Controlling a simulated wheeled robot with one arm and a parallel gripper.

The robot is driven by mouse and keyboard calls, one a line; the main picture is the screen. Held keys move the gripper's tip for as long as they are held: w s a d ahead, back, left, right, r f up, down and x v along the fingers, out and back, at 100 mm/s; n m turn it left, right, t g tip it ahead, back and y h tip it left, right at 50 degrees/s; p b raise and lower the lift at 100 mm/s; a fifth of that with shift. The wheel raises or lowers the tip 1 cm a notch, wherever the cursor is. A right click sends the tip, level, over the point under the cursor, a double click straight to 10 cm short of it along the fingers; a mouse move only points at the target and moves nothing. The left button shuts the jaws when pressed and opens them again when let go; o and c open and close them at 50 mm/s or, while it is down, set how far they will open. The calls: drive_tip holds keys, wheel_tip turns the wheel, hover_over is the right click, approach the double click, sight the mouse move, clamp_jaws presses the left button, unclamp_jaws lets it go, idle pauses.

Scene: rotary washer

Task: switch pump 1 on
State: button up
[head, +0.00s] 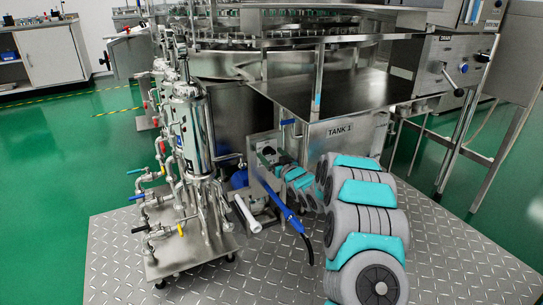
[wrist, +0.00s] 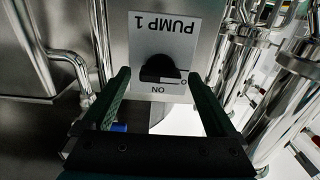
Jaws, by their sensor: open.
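The pump 1 switch is a black rotary knob (wrist: 158,68) on a pale label plate (wrist: 150,32), which reads "PUMP 1" upside down in the wrist view. "ON" is printed below the knob and "0" to its lower right. I cannot tell clearly which mark the knob points at. My gripper (wrist: 160,76) is open, with one dark green finger on each side of the knob. The fingers look apart from it; their depth is hard to judge.
Tank 1 (head: 335,146) stands right of the switch box. Steel filter housings (head: 190,125) with pipes and valves stand to its left. A blue-handled hose (head: 290,215) hangs in front. Bare tread plate (head: 300,280) lies in the foreground.

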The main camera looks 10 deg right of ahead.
drive_tip(key=shift+w+a, duration=0.1)
drive_tip(key=shift+w, duration=0.1)
drive_tip(key=c, duration=1.4)
drive_tip(key=shift+o, duration=0.2)
